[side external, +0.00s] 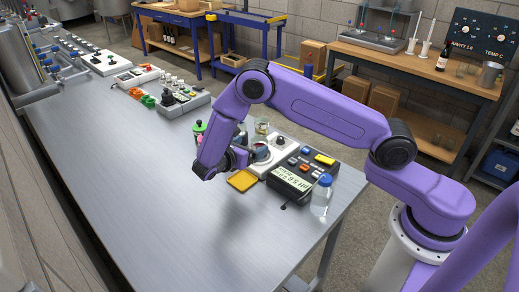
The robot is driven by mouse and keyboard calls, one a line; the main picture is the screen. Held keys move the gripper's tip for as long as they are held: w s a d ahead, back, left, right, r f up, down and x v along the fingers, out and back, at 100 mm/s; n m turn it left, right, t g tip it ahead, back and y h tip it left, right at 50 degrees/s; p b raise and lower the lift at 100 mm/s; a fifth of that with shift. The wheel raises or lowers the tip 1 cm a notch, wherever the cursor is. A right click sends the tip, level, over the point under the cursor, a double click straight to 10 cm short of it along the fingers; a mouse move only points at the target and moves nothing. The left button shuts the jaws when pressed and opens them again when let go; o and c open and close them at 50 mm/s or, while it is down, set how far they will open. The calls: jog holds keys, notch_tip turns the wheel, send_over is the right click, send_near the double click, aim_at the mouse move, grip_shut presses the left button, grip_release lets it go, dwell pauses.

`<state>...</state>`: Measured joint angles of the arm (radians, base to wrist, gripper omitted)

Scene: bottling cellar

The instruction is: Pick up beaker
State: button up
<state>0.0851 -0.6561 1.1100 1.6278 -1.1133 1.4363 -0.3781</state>
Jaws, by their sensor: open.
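A small clear glass vessel (262,127), which looks like the beaker, stands on the steel bench (130,180) just behind my wrist. It seems to hold a little yellowish liquid. My gripper (243,157) is open and hangs low over the bench, in front of the glass vessel. Its fingers are small and partly hidden by my purple wrist, so I cannot tell what lies between them.
A pH meter (292,183) and a clear bottle with a blue cap (322,196) stand to the right. A yellow square tray (243,181) lies below my gripper. A control box (182,102) stands behind. The bench's front left is clear.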

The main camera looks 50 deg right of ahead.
aim_at(264, 140)
jog(key=shift+x, duration=4.2)
jog(key=shift+f, duration=0.15)
jog(key=c, duration=1.1)
